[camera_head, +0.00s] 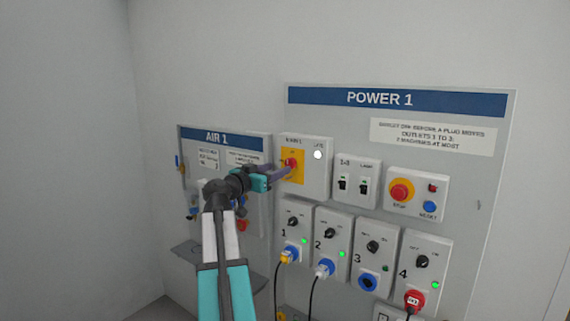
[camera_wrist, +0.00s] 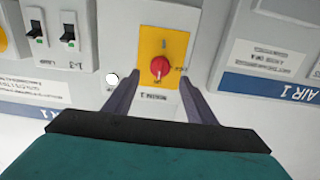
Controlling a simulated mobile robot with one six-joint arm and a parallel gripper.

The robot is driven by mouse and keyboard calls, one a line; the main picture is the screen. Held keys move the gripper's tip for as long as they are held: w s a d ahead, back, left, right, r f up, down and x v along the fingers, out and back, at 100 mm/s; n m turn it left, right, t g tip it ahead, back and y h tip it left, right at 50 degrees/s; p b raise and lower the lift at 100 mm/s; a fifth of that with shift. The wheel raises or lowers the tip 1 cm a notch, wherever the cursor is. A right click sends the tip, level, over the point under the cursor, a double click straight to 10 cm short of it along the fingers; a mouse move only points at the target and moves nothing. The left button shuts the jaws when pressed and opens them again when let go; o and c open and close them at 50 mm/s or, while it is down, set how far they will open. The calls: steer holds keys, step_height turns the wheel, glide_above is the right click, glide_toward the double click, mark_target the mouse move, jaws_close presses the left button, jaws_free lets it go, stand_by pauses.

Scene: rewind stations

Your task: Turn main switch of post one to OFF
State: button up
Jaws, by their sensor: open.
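The main switch (camera_head: 291,164) of post one is a red rotary knob on a yellow plate, in a white box at the upper left of the POWER 1 panel. In the wrist view the red knob (camera_wrist: 160,67) shows upside down, with a pale pointer mark on it. My gripper (camera_head: 284,172) is open, its fingers reaching to the front of the switch. In the wrist view the two fingers of my gripper (camera_wrist: 158,88) stand on either side of the yellow plate, with the knob between and a little beyond them. Whether they touch the box is unclear.
A round white lamp (camera_head: 318,155) sits on the same box. Two black toggles (camera_head: 354,185) and a red-and-yellow stop button (camera_head: 401,191) are to the right. Below are outlets with small knobs and plugs. The AIR 1 panel (camera_head: 216,137) stands left, behind my arm.

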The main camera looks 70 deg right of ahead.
mark_target(287, 164)
steer(key=shift+p+x, duration=0.85)
steer(key=shift+x, duration=2.1)
steer(key=c, duration=1)
steer(key=shift+c, duration=0.2)
